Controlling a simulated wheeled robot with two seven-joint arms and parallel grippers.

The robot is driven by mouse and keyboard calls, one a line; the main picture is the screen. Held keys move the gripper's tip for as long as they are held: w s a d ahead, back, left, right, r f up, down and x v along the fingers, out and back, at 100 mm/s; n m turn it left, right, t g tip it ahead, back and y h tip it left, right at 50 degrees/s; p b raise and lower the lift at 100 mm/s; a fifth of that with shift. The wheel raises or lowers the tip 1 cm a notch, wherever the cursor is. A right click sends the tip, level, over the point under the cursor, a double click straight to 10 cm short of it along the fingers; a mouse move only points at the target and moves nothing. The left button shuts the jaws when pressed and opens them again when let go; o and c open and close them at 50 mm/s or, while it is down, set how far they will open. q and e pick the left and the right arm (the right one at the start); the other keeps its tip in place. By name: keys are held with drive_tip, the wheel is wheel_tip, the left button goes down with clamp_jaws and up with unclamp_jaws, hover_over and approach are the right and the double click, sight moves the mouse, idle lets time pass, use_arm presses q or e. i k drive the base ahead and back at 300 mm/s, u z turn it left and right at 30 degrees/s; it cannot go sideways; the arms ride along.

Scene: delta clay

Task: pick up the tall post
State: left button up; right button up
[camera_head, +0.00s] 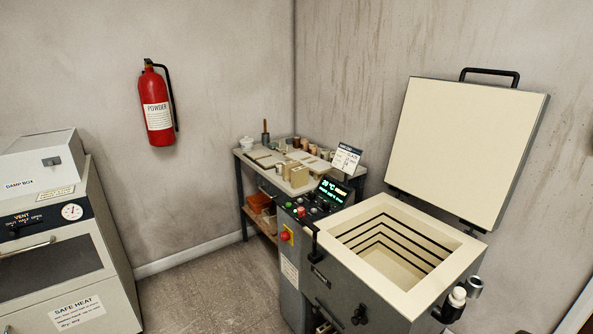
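Several small cream blocks stand on the work table (246,160) in the back corner, among them a cream block (299,176) near the table's front edge. They are too small for me to tell which one is the tall post. A thin brown upright piece (265,131) stands at the table's back edge, and I cannot tell what it is. Neither of my grippers is in view.
An open kiln (345,227) with its lid (470,150) raised stands at the right, partly in front of the table. An oven (60,265) with a damp box (40,160) on it is at the left. A red extinguisher (156,105) hangs on the wall. The floor (200,285) between is clear.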

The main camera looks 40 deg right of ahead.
sight(299, 175)
drive_tip(key=z, duration=0.45)
drive_tip(key=i, duration=0.95)
drive_tip(key=z, duration=0.85)
